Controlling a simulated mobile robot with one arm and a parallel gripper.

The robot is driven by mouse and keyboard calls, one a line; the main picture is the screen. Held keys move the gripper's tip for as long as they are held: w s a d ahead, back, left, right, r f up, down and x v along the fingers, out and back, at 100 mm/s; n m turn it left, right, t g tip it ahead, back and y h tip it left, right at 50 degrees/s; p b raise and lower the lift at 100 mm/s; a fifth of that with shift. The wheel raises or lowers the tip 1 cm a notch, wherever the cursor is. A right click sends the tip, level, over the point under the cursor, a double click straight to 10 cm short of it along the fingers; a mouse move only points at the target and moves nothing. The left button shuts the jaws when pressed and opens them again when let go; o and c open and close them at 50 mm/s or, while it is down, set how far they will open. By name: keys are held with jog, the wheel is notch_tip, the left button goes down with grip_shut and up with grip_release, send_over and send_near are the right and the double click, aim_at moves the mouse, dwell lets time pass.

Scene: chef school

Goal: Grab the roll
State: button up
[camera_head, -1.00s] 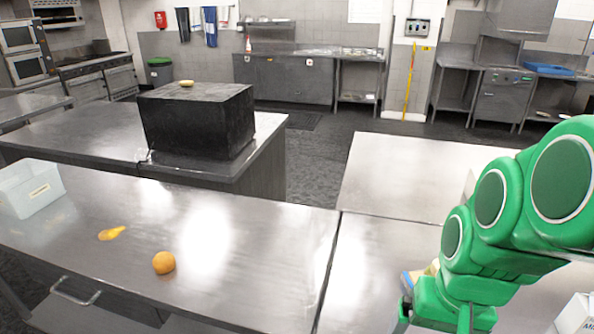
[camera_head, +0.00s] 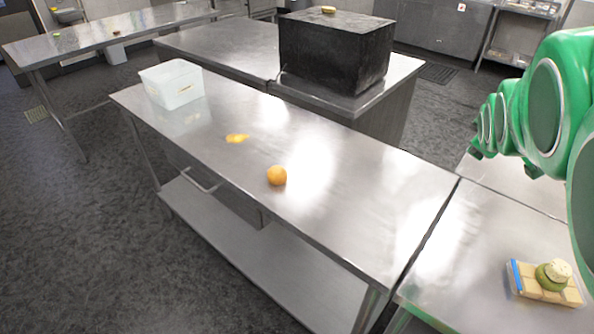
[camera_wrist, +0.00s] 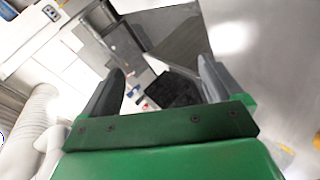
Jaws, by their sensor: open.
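A small tan, roll-like piece (camera_head: 328,9) lies on top of the large black box (camera_head: 335,50) on the rear counter. A round orange-brown item (camera_head: 277,175) sits on the near steel table; I cannot tell whether it is a roll or a fruit. My gripper (camera_wrist: 162,68) is open in the wrist view, with nothing between its fingers. A dark box-like shape (camera_wrist: 172,90) shows beyond the fingers. In the head view my green arm extends at the right, far from both items, and the fingers cannot be made out.
A packet of pale blocks (camera_head: 530,291) with a green and cream item (camera_head: 554,274) lies on the right table. The floor at left is clear.

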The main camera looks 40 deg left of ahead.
jog(key=w+a+f+n+t+y, duration=0.1)
jog(key=w+a+n+t+y, duration=0.15)
jog(key=a+n, duration=0.75)
jog(key=n+g+y, duration=0.9)
jog(key=n+g, duration=0.3)
jog(key=n, duration=1.5)
send_near(280, 172)
jog(key=shift+a+f, duration=0.85)
jog(key=shift+a, duration=0.2)
jog(key=shift+r+x, duration=0.2)
jog(key=shift+x, duration=3.6)
jog(key=shift+w+a, duration=0.1)
jog(key=shift+w, duration=0.05)
jog(key=c, duration=1.1)
jog(key=shift+r, duration=0.1)
